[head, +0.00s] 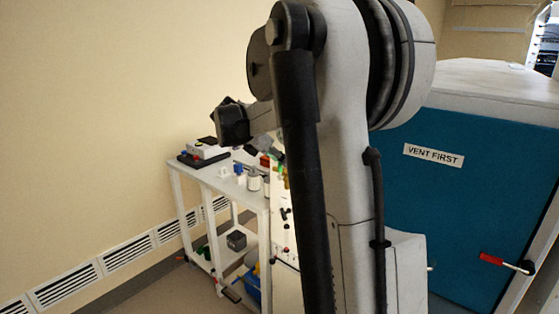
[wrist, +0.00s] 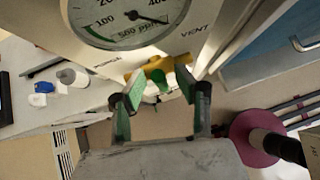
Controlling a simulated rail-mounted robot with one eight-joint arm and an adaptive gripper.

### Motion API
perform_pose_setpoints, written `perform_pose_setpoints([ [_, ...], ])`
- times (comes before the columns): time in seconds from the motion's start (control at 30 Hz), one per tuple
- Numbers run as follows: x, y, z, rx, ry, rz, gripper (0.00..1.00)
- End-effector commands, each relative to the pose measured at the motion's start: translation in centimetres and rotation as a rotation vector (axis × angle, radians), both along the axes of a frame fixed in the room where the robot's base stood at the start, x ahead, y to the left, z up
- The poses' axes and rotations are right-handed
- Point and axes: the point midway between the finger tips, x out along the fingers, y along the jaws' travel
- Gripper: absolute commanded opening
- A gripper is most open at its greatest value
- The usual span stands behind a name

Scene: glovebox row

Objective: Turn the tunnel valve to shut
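In the wrist view a yellow valve handle (wrist: 150,70) shows below a round gauge (wrist: 125,18) on a pale panel. A green part (wrist: 160,80) shows just under the handle. My gripper (wrist: 162,90) is open, its two green-padded fingers pointing at the handle with nothing held between them. The fingertips look close to the handle; I cannot tell if they touch it.
In the head view a blue-green door (head: 460,205) bears a VENT FIRST sign (head: 433,155) and a red-gripped lever (head: 500,262). A white bench (head: 185,172) with small items stands at left. The wrist view shows a purple disc (wrist: 250,135) at right.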

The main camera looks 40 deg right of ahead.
Motion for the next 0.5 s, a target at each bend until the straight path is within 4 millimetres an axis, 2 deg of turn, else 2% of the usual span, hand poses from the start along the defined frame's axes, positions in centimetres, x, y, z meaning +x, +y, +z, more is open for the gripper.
perform_pose_setpoints([
  [0.5, 0.7, 6.5, 6.5, 0.001, 0.0, 0.003, 0.31],
])
